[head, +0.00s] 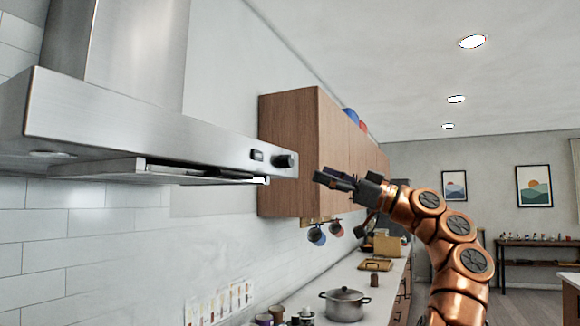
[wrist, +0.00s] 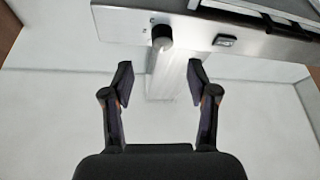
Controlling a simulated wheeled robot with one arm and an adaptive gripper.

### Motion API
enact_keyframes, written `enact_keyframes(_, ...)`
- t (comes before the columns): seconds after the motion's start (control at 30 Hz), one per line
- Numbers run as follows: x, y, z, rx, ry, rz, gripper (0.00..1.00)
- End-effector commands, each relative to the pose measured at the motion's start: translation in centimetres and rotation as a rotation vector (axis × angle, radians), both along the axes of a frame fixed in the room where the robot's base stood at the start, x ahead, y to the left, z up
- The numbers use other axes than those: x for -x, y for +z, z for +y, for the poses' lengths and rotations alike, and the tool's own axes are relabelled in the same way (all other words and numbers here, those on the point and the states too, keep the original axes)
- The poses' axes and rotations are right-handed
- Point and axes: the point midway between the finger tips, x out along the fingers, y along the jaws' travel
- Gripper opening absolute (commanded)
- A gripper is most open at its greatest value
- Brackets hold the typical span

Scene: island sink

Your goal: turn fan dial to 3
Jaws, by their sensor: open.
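The fan dial (head: 286,161) is a dark round knob at the right end of the steel range hood's (head: 150,125) front edge.
A small rocker switch (head: 257,155) sits left of the dial and also shows in the wrist view (wrist: 225,41). A wooden wall cabinet (head: 288,140) is behind the hood. A steel pot (head: 345,303) stands on the counter below. The space around my gripper looks clear.

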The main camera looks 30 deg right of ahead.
Motion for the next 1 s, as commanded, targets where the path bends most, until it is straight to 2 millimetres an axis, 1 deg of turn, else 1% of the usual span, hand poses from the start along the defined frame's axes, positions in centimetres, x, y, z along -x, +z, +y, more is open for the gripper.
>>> enact_keyframes(0.23, -2.3, 1.0, 2.3, 0.006, 0.015, 0.001, 0.59)
enact_keyframes(0.4, -4.2, 1.9, 3.6, 0.003, 0.014, 0.000, 0.59)
enact_keyframes(0.53, -5.2, 2.5, 4.5, 0.004, 0.014, 0.001, 0.59)
enact_keyframes(0.7, -5.8, 2.8, 4.8, 0.001, 0.010, 0.000, 0.59)
enact_keyframes(0.97, -5.9, 2.8, 4.9, 0.001, 0.009, 0.001, 0.59)
enact_keyframes(1.0, -5.9, 2.8, 4.9, 0.001, 0.009, 0.001, 0.57)
